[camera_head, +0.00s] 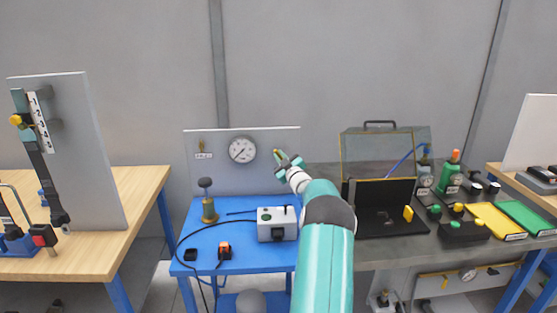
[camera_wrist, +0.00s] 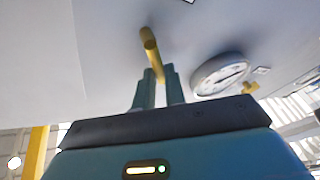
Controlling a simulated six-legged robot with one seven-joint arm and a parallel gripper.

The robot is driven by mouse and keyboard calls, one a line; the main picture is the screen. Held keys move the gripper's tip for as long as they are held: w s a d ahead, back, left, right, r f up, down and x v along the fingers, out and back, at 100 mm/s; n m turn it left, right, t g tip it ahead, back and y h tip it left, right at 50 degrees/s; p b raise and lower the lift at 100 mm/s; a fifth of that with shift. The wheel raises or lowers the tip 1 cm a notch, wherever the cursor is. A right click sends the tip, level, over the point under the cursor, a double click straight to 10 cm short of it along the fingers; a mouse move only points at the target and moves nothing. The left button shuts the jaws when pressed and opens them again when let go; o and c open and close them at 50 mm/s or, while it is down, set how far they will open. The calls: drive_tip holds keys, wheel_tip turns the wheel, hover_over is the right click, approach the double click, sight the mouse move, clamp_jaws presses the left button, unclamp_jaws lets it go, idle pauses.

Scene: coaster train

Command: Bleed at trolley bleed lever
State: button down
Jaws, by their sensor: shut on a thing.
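A yellow lever (camera_head: 277,153) sticks out from the upright grey panel (camera_head: 215,172) at the back of the blue trolley (camera_head: 240,261). It stands right of a round white dial gauge (camera_head: 242,149). My gripper (camera_head: 288,162) reaches up to the panel and is shut on the lever. In the wrist view the fingers (camera_wrist: 157,88) close around the yellow lever (camera_wrist: 150,42), whose rounded end sticks out past the tips. The gauge (camera_wrist: 220,73) shows to the right there, tilted. The lever's mount is partly hidden by my gripper in the head view.
A small tap (camera_head: 201,146) is left on the panel. An open black case (camera_head: 384,206) lies right, a wooden bench (camera_head: 120,190) left.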

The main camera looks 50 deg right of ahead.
drive_tip(key=m+h, duration=0.1)
drive_tip(key=m, duration=0.2)
drive_tip(key=s+m+h, duration=0.1)
drive_tip(key=m, duration=0.1)
drive_tip(key=shift+d+r+m+h, duration=0.15)
drive_tip(key=shift+d+m+h, duration=0.15)
drive_tip(key=shift+d, duration=0.1)
drive_tip(key=shift+s+d+m+g+h, duration=0.15)
drive_tip(key=shift+m+h, duration=0.35)
drive_tip(key=shift+m, duration=0.45)
drive_tip(key=shift+s+d+m+g+h, duration=0.15)
drive_tip(key=shift+m+h, duration=0.35)
drive_tip(key=shift+m, duration=0.45)
drive_tip(key=c, duration=1.5)
unclamp_jaws()
drive_tip(key=shift+o, duration=0.2)
drive_tip(key=shift+r, duration=0.1)
